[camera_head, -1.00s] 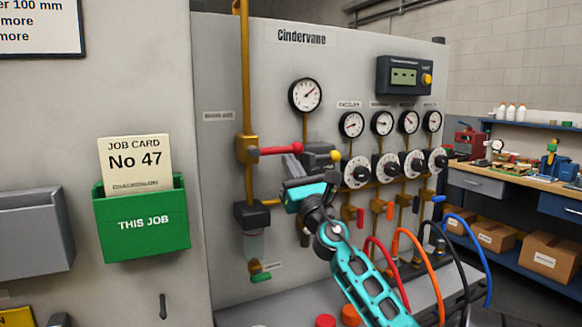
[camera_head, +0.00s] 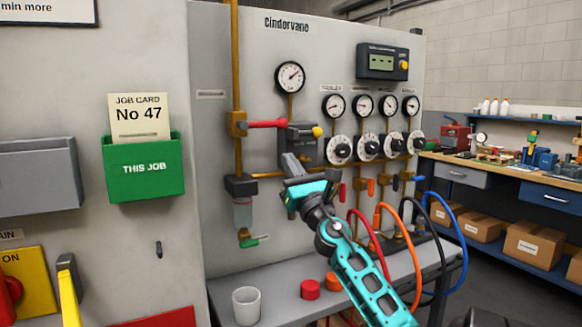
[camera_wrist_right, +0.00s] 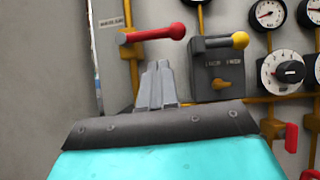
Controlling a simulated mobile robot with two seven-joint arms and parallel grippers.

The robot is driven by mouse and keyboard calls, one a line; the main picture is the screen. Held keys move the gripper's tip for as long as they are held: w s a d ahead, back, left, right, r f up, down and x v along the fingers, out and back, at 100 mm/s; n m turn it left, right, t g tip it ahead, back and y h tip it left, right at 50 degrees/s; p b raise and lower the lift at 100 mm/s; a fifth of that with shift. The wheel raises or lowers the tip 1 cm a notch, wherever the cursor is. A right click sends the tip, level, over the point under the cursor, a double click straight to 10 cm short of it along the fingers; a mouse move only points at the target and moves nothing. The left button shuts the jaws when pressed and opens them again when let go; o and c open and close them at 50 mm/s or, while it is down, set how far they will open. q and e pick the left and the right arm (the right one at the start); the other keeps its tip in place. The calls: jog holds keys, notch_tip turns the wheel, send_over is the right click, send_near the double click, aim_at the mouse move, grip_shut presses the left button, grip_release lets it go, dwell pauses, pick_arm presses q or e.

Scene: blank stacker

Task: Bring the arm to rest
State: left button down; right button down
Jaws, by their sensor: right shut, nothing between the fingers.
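My right arm (camera_head: 360,280), teal and black, reaches up from the lower right in the head view. Its gripper (camera_head: 291,163) is shut and empty, in front of the Cindervane panel (camera_head: 280,55). In the wrist view the shut fingers (camera_wrist_right: 157,85) point up between the red-handled valve lever (camera_wrist_right: 155,33) and the grey box with a yellow-knobbed lever (camera_wrist_right: 217,75). In the head view the red lever (camera_head: 267,124) lies level, just above the gripper. Whether the fingers touch anything cannot be told. My left gripper is out of view.
Four small gauges and dials (camera_head: 368,146) sit right of the gripper. Red, orange, black and blue hoses (camera_head: 402,240) arc beside the arm. A white cup (camera_head: 246,304) and red cap (camera_head: 310,289) stand on the ledge below. A green job-card holder (camera_head: 143,168) hangs left.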

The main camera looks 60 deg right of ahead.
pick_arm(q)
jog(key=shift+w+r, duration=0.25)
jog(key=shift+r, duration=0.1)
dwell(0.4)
